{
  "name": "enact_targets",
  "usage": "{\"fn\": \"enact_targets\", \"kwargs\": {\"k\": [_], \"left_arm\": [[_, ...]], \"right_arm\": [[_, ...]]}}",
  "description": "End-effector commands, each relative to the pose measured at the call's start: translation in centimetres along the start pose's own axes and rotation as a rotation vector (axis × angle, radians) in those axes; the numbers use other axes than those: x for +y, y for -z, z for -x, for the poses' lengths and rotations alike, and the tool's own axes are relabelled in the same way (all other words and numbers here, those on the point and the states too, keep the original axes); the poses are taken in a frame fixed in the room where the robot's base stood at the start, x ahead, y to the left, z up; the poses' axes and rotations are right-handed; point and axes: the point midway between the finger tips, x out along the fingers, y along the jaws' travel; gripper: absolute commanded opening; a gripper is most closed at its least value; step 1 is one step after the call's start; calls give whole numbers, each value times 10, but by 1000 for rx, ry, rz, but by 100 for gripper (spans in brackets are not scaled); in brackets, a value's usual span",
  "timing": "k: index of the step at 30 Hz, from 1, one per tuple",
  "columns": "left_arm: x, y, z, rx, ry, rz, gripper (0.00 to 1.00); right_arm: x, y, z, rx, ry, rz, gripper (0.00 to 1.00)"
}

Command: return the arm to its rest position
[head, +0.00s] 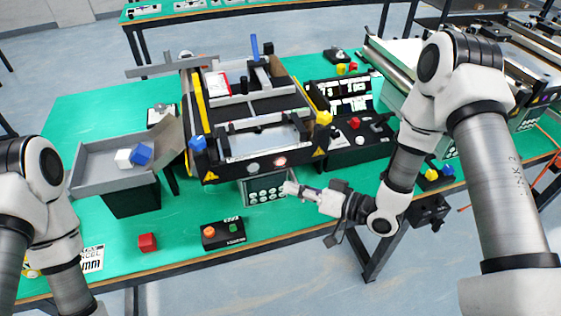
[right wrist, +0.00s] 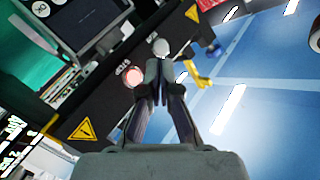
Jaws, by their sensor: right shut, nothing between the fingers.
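My right arm (head: 400,150) comes in from the right in the head view and reaches left across the table's front edge. Its gripper (head: 293,188) is shut and empty, in front of the mini conveyor (head: 226,174) and near the button panel (head: 264,190) under it.
A grey tray (head: 85,165) with a blue cube (head: 141,153) and a white cube (head: 123,158) stands at left. A red cube (head: 147,242) and a small button box (head: 222,234) lie near the green table's (head: 185,225) front edge. Floor is open in front.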

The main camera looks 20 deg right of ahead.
Motion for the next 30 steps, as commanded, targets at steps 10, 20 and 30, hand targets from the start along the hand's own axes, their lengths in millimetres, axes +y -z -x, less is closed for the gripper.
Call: {"fn": "enact_targets", "kwargs": {"k": [10,20,30], "left_arm": [[0,0,0,0,0,0,0],[0,0,-29,0,0,0,0],[0,0,-32,0,0,0,0]], "right_arm": [[0,-1,0,-1,0,-1,0],[48,-177,29,-370,-349,-123,0],[68,-289,196,-1007,-984,-198,0]]}}
